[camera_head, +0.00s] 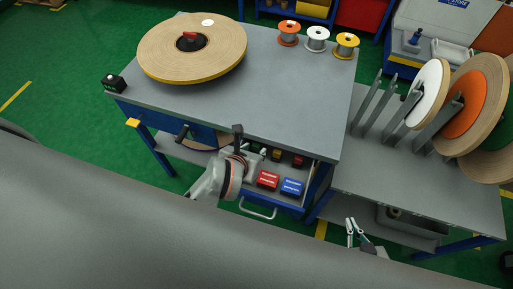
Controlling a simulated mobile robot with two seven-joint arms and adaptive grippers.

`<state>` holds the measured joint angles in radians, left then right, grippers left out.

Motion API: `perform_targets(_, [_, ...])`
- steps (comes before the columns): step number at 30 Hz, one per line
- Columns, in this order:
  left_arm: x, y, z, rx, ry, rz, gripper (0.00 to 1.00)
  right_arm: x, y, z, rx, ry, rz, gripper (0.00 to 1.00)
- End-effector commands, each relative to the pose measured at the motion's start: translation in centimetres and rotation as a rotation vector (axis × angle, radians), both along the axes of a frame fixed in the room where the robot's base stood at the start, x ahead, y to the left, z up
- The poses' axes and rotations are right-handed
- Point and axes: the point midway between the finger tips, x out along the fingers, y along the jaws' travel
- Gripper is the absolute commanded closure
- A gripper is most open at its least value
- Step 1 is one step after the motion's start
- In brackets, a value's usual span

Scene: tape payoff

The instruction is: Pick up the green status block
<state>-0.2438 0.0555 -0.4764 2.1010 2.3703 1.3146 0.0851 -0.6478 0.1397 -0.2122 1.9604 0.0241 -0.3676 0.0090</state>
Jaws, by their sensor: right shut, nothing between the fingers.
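My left gripper (240,141) is over the open drawer (244,199) at the table's front; its fingers are small and partly seen edge-on, so I cannot tell whether it is open. A small dark green block (254,147) appears at the back of the drawer, partly hidden by this gripper. Beside it are a small yellowish block (277,154) and a small red one (298,161). A larger red block (267,180) and a blue block (291,187) lie in front of them. My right gripper (354,226) is shut and empty, low at the right, away from the drawer.
The grey table (270,100) bears a large tape roll (163,55), a small black box (114,83) at its left corner, and orange (289,30), white (316,36) and yellow (346,43) spools. A rack of discs (466,96) stands right. The tabletop's middle is clear.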

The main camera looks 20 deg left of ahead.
Motion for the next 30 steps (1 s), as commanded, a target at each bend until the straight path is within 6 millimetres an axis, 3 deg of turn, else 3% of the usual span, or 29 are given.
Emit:
perform_targets(12, [3.6, 0.2, -3.6, 0.001, 0.0, 0.0, 0.71, -0.2, 0.0, -0.7, -0.001, 0.006, 0.001, 1.0])
perform_targets(20, [3.9, 0.2, -3.7, 0.001, -0.002, 0.0, 0.71, 0.0, 0.0, -0.2, 0.001, -0.001, 0.001, 1.0])
perform_targets(21, [3.9, 0.2, -3.7, 0.001, -0.002, 0.0, 0.73, 0.0, 0.0, -0.2, 0.001, -0.002, 0.0, 1.0])
perform_targets(24, [3.9, 0.2, -3.7, 0.001, -0.002, 0.0, 0.99, 0.0, 0.1, -0.2, 0.001, -0.003, 0.0, 1.0])
perform_targets(30, [3.9, 0.2, -3.7, 0.001, -0.002, 0.0, 1.0, 0.0, 0.0, -0.2, 0.001, -0.002, 0.0, 1.0])
